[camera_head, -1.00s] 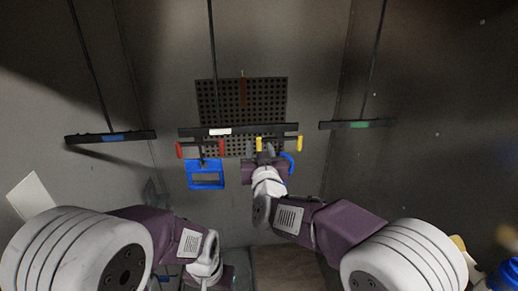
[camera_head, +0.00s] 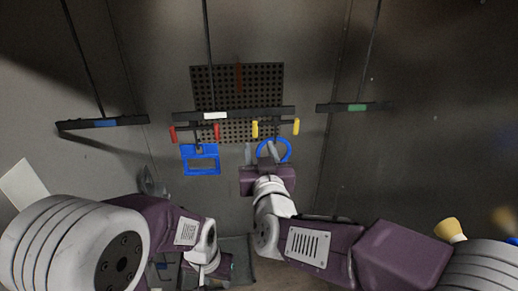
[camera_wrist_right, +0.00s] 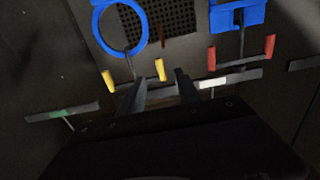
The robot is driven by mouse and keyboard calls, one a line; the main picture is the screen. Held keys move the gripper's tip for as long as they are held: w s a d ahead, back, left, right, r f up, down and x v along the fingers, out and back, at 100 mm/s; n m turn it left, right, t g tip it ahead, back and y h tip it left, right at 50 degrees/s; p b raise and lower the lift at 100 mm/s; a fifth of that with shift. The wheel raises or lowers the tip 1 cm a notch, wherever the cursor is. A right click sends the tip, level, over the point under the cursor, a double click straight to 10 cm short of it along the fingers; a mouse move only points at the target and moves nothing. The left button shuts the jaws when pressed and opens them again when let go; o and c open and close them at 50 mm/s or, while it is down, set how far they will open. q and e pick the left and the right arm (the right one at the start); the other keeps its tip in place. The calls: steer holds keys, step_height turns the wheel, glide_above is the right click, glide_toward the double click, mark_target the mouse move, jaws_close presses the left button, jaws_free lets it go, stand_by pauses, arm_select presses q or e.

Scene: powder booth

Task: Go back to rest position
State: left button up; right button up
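A blue ring (camera_head: 288,146) hangs from the middle bar (camera_head: 183,116) between two yellow tabs. A blue square frame (camera_head: 186,164) hangs to its left, between two red tabs. My right gripper (camera_head: 261,153) is just below and in front of the ring. The right wrist view shows its fingers (camera_wrist_right: 160,92) apart with nothing between them, and the ring (camera_wrist_right: 145,27) beyond them, clear of the fingers. My left gripper (camera_head: 218,267) is folded low at the bottom of the head view; its fingers cannot be made out.
A bar with a blue label (camera_head: 105,123) hangs at the left and one with a green label (camera_head: 357,107) at the right. A dark perforated panel (camera_head: 238,85) is behind the middle bar. A pale panel (camera_head: 24,184) stands far left. The right side is open.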

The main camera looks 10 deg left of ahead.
steer(key=w+d+f+m+h+b, duration=0.2)
steer(key=w+d+f+h+b, duration=0.15)
steer(key=d, duration=0.55)
steer(key=w+d+f+m+h+b, duration=0.1)
steer(key=w+d+f+h+b, duration=0.2)
steer(key=d, duration=0.5)
steer(key=s+d+f+g+b, duration=0.1)
steer(key=d+f+g, duration=0.1)
steer(key=d+f, duration=0.35)
steer(key=s+d+f+g, duration=0.2)
steer(key=d+f, duration=0.1)
steer(key=f, duration=0.6)
steer(key=s+d+f+g, duration=0.1)
steer(key=s+f+g, duration=0.5)
steer(key=s, duration=0.5)
steer(key=s+d+f+m+g+y, duration=0.1)
steer(key=s+f+g, duration=0.5)
steer(key=s+f, duration=0.5)
steer(key=shift+s+b, duration=0.3)
steer(key=shift+b, duration=0.15)
